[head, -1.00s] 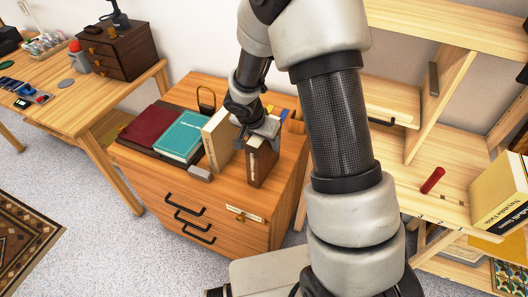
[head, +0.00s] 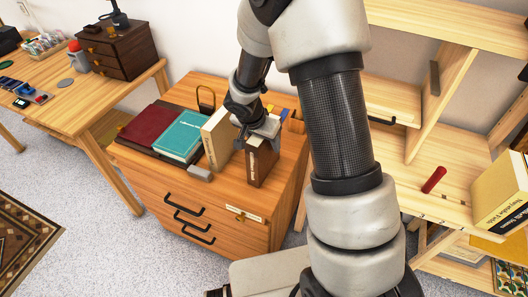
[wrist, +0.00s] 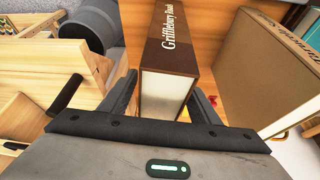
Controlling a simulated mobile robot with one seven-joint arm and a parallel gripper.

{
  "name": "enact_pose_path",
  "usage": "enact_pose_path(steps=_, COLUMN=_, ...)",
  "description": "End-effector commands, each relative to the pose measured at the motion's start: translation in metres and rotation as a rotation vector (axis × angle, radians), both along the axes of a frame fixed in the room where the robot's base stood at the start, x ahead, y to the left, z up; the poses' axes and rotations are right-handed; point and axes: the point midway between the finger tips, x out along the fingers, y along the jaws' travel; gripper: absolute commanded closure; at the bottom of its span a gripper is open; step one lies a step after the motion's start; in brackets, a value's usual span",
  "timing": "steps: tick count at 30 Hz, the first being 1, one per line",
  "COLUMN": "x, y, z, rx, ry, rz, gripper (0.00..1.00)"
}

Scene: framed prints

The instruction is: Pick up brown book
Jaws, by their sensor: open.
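The brown book (head: 262,163) stands upright near the front right of the wooden drawer cabinet top. In the wrist view the brown book (wrist: 172,48) shows its lettered spine and pale page edges. My gripper (wrist: 165,88) is open, with one finger on each side of the book's near end. In the head view my gripper (head: 258,134) is over the top of the book, and the wrist partly hides it. I cannot tell whether the fingers touch the covers.
A tan book (head: 217,140) stands just left of the brown book, also close in the wrist view (wrist: 262,75). A teal book (head: 181,137) and a dark red book (head: 151,127) lie further left. A grey block (head: 200,173) lies in front. Shelves (head: 400,150) stand at right.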

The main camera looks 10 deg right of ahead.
Motion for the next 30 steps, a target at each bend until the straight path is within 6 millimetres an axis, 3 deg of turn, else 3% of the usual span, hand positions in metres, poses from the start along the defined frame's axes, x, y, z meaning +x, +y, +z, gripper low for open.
enact_pose_path(steps=18, x=-0.0002, y=0.0, z=-0.002, rx=0.0, ry=0.0, rz=0.0, gripper=0.44)
enact_pose_path(steps=28, x=-0.0001, y=0.0001, z=-0.002, rx=0.001, ry=0.001, rz=0.0, gripper=0.99)
enact_pose_path(steps=30, x=-0.0001, y=0.0001, z=-0.002, rx=0.001, ry=0.001, rz=0.0, gripper=1.0)
